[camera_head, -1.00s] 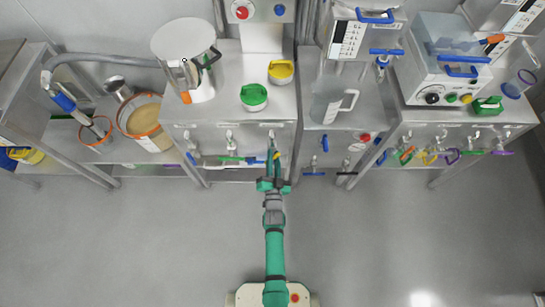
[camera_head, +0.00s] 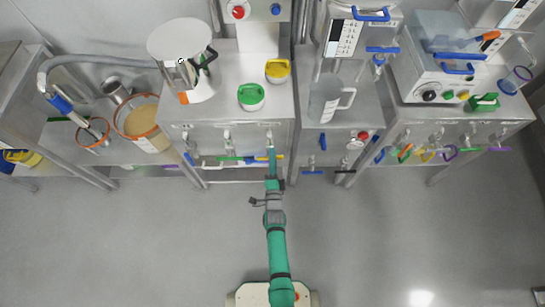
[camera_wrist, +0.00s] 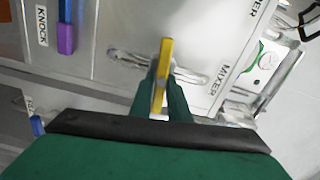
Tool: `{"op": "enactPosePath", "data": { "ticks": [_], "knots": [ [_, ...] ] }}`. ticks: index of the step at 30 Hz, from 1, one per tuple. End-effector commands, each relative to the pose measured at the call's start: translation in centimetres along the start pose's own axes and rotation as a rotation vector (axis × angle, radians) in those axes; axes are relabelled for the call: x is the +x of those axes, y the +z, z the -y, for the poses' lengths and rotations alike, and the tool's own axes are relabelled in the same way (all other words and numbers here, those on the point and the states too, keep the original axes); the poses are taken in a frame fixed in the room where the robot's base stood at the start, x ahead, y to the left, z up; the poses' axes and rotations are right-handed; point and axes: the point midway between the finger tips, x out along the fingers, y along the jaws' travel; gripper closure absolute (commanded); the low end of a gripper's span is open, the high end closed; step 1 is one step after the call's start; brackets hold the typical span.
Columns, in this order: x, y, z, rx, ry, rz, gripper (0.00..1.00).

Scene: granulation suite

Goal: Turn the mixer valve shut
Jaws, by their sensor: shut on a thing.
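The mixer valve's yellow lever (camera_wrist: 165,65) stands out from the cabinet front in the wrist view, beside the MIXER label (camera_wrist: 221,79). It lies across the valve's metal pipe (camera_wrist: 128,58). My gripper (camera_wrist: 163,93) is shut on this lever, a finger on each side. In the head view my gripper (camera_head: 272,155) reaches the front of the middle cabinet, and a short piece of the yellow lever (camera_head: 280,157) shows to its right, roughly level. The fingers hide part of the valve.
A green lever (camera_head: 229,158) and a blue lever (camera_head: 189,159) are to the left on the same cabinet front. A purple-blue lever (camera_wrist: 66,35) shows near the KNOCK label (camera_wrist: 42,26). The floor (camera_head: 380,240) around my arm is clear.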

Motion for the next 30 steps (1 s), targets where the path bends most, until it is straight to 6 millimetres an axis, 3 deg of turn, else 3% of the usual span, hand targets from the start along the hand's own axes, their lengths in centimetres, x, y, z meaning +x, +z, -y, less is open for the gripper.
{"op": "enactPosePath", "data": {
  "ticks": [9,26,27,29,30],
  "knots": [
    [-0.22,0.06,-0.31,0.125,0.002,0.002,1.00],
    [-0.21,0.01,-0.38,0.152,0.003,0.001,1.00],
    [-0.21,0.01,-0.38,0.152,0.003,0.001,0.77],
    [-0.19,0.01,-0.36,0.152,0.003,0.001,0.66],
    [-0.18,0.00,-0.34,0.152,0.003,0.000,0.66]
  ]
}}
